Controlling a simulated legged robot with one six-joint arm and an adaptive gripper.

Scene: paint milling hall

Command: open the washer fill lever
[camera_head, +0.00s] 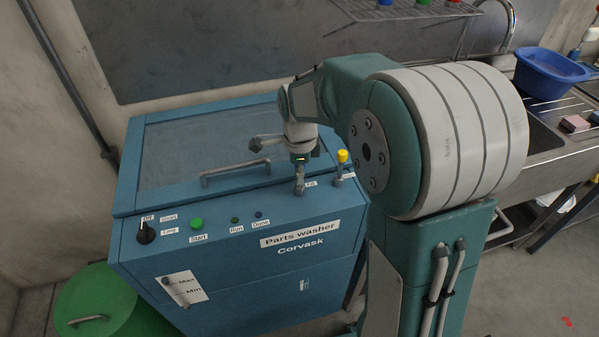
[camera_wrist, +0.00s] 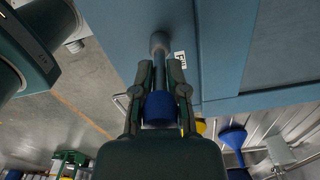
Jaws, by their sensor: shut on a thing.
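The blue parts washer (camera_head: 240,250) stands in front of me in the head view. Its fill lever shows in the wrist view as a dark stem (camera_wrist: 158,58) with a round base and a blue grip end (camera_wrist: 160,108), beside a "Fill" label (camera_wrist: 180,60). My gripper (camera_wrist: 160,75) is shut on the fill lever, one finger on each side of it. In the head view my gripper (camera_head: 299,165) is over the washer's top right, at the grey lever base (camera_head: 299,187); my arm and gripper hide most of the lever there.
A yellow-topped control (camera_head: 342,157) stands close to the right of my gripper. The washer lid has a bar handle (camera_head: 235,172). A dial (camera_head: 146,234) and a green start button (camera_head: 196,224) are on the left. A sink bench with a blue basin (camera_head: 550,74) is at right.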

